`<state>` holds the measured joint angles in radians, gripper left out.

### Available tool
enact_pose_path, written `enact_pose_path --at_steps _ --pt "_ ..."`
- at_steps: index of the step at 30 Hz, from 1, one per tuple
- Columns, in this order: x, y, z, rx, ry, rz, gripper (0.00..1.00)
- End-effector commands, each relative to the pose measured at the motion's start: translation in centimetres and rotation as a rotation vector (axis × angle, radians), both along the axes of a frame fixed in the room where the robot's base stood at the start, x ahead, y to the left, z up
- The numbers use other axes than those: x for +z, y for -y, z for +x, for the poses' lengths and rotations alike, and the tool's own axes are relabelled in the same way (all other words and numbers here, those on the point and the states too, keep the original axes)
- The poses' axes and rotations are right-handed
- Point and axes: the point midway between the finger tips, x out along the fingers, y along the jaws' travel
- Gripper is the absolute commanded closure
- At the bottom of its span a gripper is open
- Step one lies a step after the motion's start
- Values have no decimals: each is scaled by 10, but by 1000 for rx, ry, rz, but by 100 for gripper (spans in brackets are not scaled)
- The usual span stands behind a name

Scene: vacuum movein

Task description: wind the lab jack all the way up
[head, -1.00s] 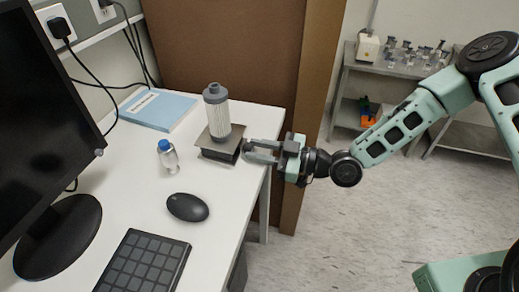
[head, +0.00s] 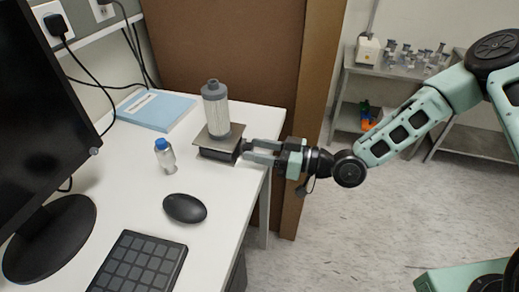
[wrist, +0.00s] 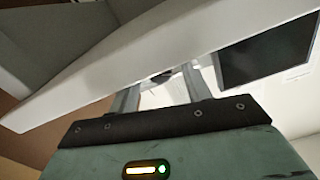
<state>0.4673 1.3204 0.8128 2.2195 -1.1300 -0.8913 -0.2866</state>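The lab jack (head: 218,154), a dark low body with a flat grey-brown top plate, stands near the desk's right edge in the head view. A grey-capped, pale ribbed cylinder (head: 216,112) stands upright on its plate. My gripper (head: 246,153) is at the jack's right side, its fingers pointing left at the knob area. Its two fingers run into the wrist view (wrist: 163,78) with a gap between them. Their tips and the knob are too small or hidden to tell whether they grip it.
On the white desk (head: 215,245) are a blue-capped vial (head: 165,156), a mouse (head: 185,208), a keyboard (head: 138,265), a blue book (head: 158,109) and a monitor (head: 45,130). A brown panel (head: 235,50) rises behind. Floor to the right is open.

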Motion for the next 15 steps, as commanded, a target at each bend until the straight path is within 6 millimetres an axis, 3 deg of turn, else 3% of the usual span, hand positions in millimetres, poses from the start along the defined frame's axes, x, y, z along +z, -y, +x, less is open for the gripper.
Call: enact_pose_path --at_steps 10,15 --pt "0 1 0 0 1 0 51" --pt "-2 14 -4 -3 1 -2 51"
